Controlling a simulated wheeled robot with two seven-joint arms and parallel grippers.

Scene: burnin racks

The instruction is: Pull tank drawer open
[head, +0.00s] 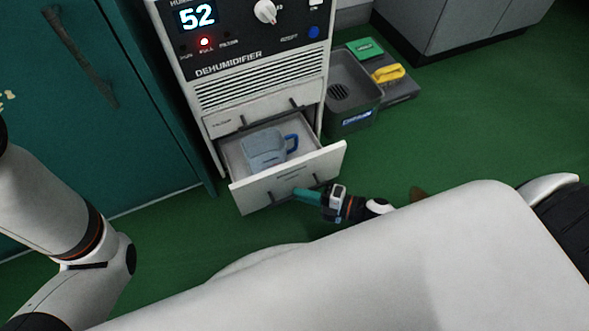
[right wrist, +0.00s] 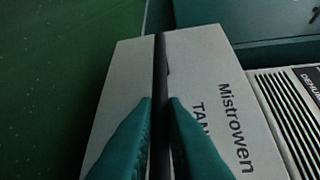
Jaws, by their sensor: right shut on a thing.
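The tank drawer (head: 245,199) sticks out of the lower front of the white dehumidifier (head: 245,68) in the head view. Inside it sits a grey tank (head: 262,147) with a blue handle. My right gripper (head: 300,194) is at the drawer's front, its teal fingers on the dark handle there. In the right wrist view both fingers are shut on the dark drawer handle (right wrist: 160,75), which stands in front of the lettered drawer face (right wrist: 205,75). My left arm shows at the left of the head view, but its gripper is not visible.
A grey bin with a drain grate (head: 353,92) stands right of the dehumidifier, with a green item (head: 364,49) and a yellow cloth (head: 388,73) beside it. A teal cabinet (head: 130,130) stands at left. Green floor (head: 480,110) is clear at right.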

